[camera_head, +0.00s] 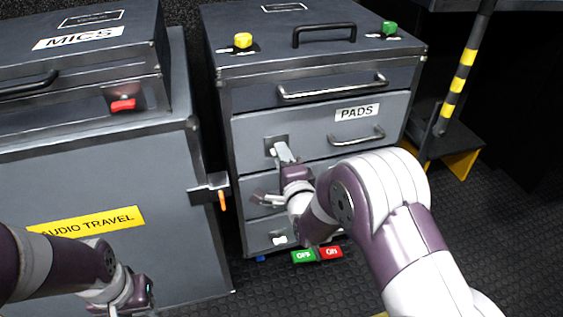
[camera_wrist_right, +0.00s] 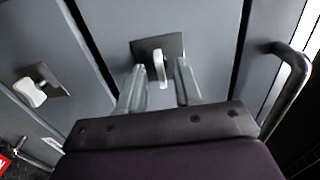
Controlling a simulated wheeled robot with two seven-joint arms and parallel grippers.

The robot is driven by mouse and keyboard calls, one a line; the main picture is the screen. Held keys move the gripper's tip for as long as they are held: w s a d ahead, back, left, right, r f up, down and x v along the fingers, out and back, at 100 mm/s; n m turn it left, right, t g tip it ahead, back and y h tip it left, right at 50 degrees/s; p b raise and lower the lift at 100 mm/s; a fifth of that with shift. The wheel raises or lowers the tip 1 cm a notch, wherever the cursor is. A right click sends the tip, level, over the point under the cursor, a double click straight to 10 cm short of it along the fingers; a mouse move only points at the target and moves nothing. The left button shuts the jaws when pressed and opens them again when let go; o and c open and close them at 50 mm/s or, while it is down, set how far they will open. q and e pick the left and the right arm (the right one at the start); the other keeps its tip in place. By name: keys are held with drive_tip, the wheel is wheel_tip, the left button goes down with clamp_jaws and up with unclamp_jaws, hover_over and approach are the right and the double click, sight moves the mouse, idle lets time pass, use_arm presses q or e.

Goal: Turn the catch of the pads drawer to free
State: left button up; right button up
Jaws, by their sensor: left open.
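The pads drawer (camera_head: 312,128) is a grey front with a white PADS label (camera_head: 357,112), and it looks shut. Its catch, a pale lever on a dark square plate, sits at the left of that front; the right wrist view shows the lever (camera_wrist_right: 159,66) pointing toward my gripper's palm. My right gripper (camera_head: 277,154) is at the catch; in the wrist view (camera_wrist_right: 159,78) its fingers stand apart on either side of the lever, with gaps visible. My left gripper (camera_head: 130,301) is open, low at the left, away from the drawers, partly cut off by the frame.
A drawer handle (camera_wrist_right: 288,80) and another pale catch (camera_wrist_right: 31,91) flank the pads catch. The grey case labelled AUDIO TRAVEL (camera_head: 88,221) stands left, with an orange-tipped latch (camera_head: 222,200) toward the drawers. OFF and ON floor signs (camera_head: 317,254) lie below. A striped post (camera_head: 463,75) stands right.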

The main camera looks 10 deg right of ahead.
drive_tip(key=shift+w, duration=0.5)
clamp_jaws()
